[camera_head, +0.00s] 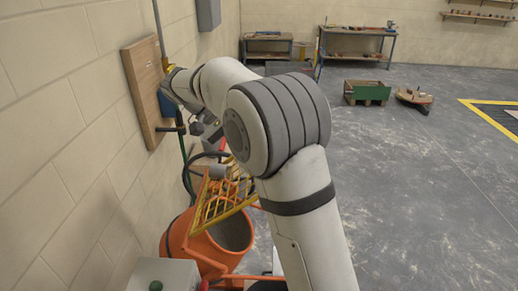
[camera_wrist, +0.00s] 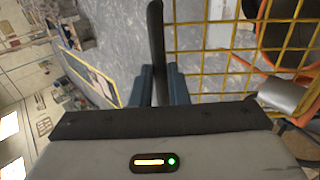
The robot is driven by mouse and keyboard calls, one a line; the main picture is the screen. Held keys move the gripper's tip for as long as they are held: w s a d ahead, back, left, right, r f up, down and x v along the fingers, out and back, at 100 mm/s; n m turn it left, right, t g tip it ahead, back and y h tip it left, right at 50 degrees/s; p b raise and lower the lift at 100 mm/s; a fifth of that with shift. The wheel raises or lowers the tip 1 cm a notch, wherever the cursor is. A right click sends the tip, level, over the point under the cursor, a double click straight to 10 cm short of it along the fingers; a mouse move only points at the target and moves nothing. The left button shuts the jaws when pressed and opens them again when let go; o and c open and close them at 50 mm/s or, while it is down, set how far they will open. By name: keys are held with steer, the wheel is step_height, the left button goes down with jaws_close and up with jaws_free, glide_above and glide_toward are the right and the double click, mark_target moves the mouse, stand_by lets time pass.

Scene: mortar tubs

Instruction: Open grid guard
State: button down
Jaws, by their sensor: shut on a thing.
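The yellow grid guard (camera_head: 226,200) sits tilted over the mouth of the orange mixer drum (camera_head: 178,234) in the head view. In the wrist view the yellow bars of the grid guard (camera_wrist: 215,68) fill the upper right, with the orange rim and dark drum opening behind them. My gripper (camera_wrist: 158,82) has blue fingers, shut on a dark upright bar (camera_wrist: 156,35) beside the grid's left edge. I cannot tell where the bar joins the guard.
A wooden board (camera_head: 146,88) with pipes and a hose is fixed to the block wall close on the left. A grey box with a green button (camera_head: 156,286) stands at the bottom. Workbenches (camera_head: 355,45) and a green crate (camera_head: 367,92) are far back. The right floor is mostly clear.

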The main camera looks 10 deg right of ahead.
steer(key=shift+a+f, duration=0.1)
steer(key=shift+a, duration=0.95)
steer(key=c, duration=1.8)
jaws_free()
steer(key=shift+o, duration=0.8)
steer(key=shift+w+a+f, duration=0.1)
steer(key=shift+w+a, duration=0.1)
steer(key=shift+a, duration=0.1)
steer(key=shift+o, duration=1.2)
steer(key=b+v, duration=0.1)
steer(key=v, duration=0.7)
steer(key=shift+d, duration=0.15)
